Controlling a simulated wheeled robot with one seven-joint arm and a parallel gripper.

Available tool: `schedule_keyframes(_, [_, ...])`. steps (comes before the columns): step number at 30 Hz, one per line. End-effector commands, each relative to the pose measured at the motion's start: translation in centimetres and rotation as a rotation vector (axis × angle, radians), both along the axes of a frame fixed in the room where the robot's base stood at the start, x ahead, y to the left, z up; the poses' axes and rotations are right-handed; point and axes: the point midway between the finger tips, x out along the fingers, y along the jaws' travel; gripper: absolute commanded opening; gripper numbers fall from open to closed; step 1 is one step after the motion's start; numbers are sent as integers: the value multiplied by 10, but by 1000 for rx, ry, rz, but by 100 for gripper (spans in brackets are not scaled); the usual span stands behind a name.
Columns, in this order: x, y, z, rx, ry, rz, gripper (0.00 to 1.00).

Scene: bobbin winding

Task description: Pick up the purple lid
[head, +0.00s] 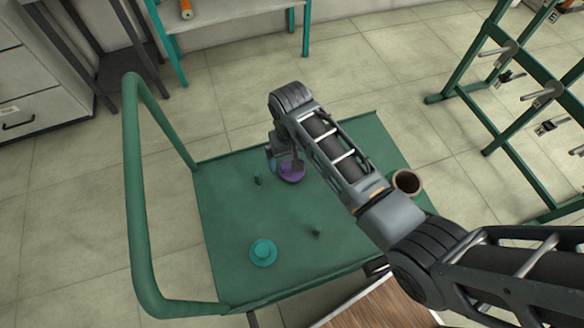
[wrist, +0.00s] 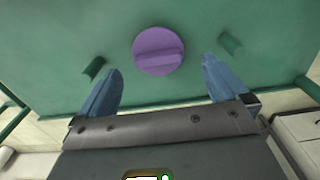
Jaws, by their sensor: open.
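The purple lid (wrist: 158,52) is a round disc with a raised bar across its top. It lies on the green cart top (head: 225,215). In the head view the lid (head: 292,173) shows beside my gripper and is partly hidden by it. My gripper (wrist: 162,85) is open and empty, its two blue fingers apart. In the wrist view the lid lies just beyond the fingertips, roughly centred between them. In the head view my gripper (head: 284,163) hangs over the cart at the lid.
Small green pegs (head: 258,181) (head: 316,234) stand on the cart. A teal lid-like disc (head: 263,252) lies near the front. A brown cup-like object (head: 407,182) is at the right edge. The cart's green handle (head: 135,200) rises at left. A green rack (head: 500,90) stands at right.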

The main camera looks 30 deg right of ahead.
Motion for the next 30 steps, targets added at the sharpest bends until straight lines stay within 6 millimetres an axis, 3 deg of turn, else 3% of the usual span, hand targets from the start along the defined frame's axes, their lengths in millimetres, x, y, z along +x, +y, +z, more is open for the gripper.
schedule_keyframes(12, [1, -4, -51, 0, -1, 0, 100])
schedule_keyframes(21, [1, -4, -56, 0, -2, 0, 100])
schedule_keyframes(30, [1, -4, -56, 0, -2, 0, 72])
